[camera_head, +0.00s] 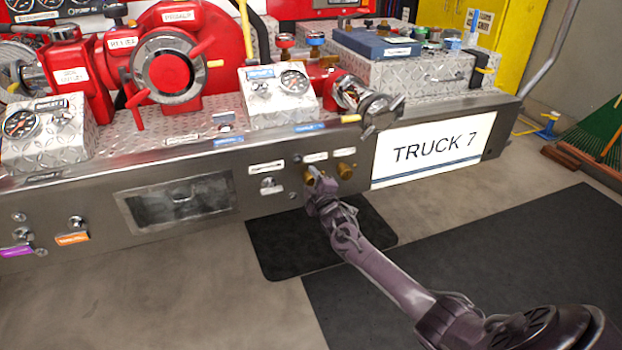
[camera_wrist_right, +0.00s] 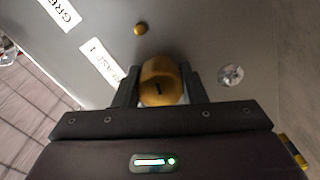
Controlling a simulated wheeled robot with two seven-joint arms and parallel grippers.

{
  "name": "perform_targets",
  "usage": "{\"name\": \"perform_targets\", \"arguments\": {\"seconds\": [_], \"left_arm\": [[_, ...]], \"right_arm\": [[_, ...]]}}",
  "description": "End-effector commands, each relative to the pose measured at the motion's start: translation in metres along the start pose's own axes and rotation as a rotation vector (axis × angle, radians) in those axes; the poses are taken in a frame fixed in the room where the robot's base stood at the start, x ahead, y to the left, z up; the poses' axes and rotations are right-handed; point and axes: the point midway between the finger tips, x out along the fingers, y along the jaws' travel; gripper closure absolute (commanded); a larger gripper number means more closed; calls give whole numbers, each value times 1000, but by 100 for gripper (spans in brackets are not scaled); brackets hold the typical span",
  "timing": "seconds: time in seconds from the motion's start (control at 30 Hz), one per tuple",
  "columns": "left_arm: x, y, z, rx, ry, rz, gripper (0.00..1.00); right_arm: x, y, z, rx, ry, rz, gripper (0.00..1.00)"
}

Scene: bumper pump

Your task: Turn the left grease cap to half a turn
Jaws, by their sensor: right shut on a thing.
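The left grease cap (camera_head: 309,175) is a small brass knob on the front face of the steel bumper. My right gripper (camera_head: 316,183) is at it and hides part of it in the head view. In the right wrist view the jaws (camera_wrist_right: 158,88) are shut on the sides of this brass cap (camera_wrist_right: 160,72), which has a short dark mark on its face. A label reading "GREASE 1" (camera_wrist_right: 100,62) is beside it. The other brass grease cap (camera_head: 345,171) is just to the right, free of the gripper; a small brass knob (camera_wrist_right: 140,29) also shows in the wrist view. My left gripper is not in view.
A white "TRUCK 7" sign (camera_head: 433,149) is right of the caps. A chrome outlet (camera_head: 378,108) juts out above them. A recessed panel (camera_head: 177,201) is to the left. Black mats (camera_head: 290,255) lie on the floor below, and the space before the bumper is open.

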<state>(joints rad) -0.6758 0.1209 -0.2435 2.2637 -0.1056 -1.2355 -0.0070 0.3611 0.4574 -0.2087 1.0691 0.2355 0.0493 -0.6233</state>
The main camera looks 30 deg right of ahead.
Motion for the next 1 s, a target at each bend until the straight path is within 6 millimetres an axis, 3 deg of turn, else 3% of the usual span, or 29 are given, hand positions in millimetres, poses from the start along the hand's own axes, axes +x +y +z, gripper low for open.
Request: {"name": "perform_targets", "arguments": {"seconds": [1.0], "left_arm": [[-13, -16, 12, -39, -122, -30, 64]], "right_arm": [[-1, -2, 0, 961, 13, -5, 85]]}}
